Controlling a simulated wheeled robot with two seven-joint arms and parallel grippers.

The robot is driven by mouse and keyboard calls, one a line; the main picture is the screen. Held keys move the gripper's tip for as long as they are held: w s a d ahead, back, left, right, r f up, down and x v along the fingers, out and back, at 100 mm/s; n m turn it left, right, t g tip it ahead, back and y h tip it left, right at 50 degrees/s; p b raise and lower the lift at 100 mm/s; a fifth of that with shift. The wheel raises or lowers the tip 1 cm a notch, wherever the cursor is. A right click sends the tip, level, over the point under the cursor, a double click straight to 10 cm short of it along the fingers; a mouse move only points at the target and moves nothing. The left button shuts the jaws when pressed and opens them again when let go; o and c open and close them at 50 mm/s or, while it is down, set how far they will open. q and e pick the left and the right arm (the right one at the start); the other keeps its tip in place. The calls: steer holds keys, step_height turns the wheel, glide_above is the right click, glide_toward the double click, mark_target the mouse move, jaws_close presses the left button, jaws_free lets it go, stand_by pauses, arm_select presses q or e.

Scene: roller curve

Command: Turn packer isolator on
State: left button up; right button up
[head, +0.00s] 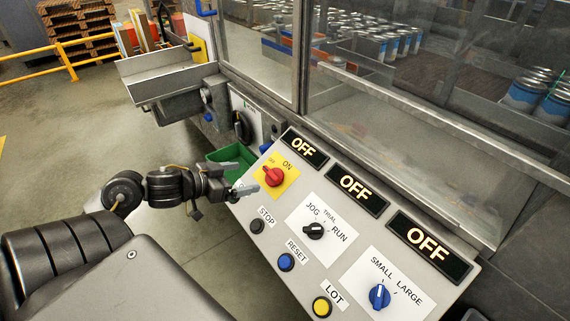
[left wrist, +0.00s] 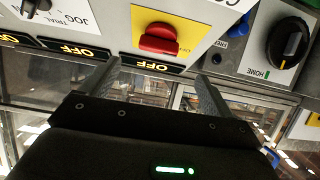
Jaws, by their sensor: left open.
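The packer isolator is a red rotary knob (head: 273,177) on a yellow plate (head: 287,185) marked ON at its upper right. The display (head: 303,148) above it reads OFF. My left gripper (head: 252,178) is just left of the knob, open and empty, its fingers pointing toward the panel. In the left wrist view the red knob (left wrist: 160,38) appears upside down, beyond the gap between the two spread fingers (left wrist: 155,88). The fingers do not touch the knob there. My right gripper is in neither view.
The sloped control panel (head: 258,262) also carries a black JOG/RUN knob (head: 313,230), a blue SMALL/LARGE knob (head: 379,295), and STOP (head: 257,226), RESET (head: 286,262) and LOT (head: 322,307) buttons. A large black knob (head: 242,126) and a green bin (head: 230,157) are farther left.

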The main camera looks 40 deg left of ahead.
mark_target(269, 173)
arm_select(q)
steer(key=x, duration=1)
steer(key=shift+w+d, duration=0.2)
steer(key=shift+w, duration=0.2)
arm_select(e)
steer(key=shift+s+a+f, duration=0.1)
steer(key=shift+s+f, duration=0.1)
arm_select(q)
steer(key=c, duration=1)
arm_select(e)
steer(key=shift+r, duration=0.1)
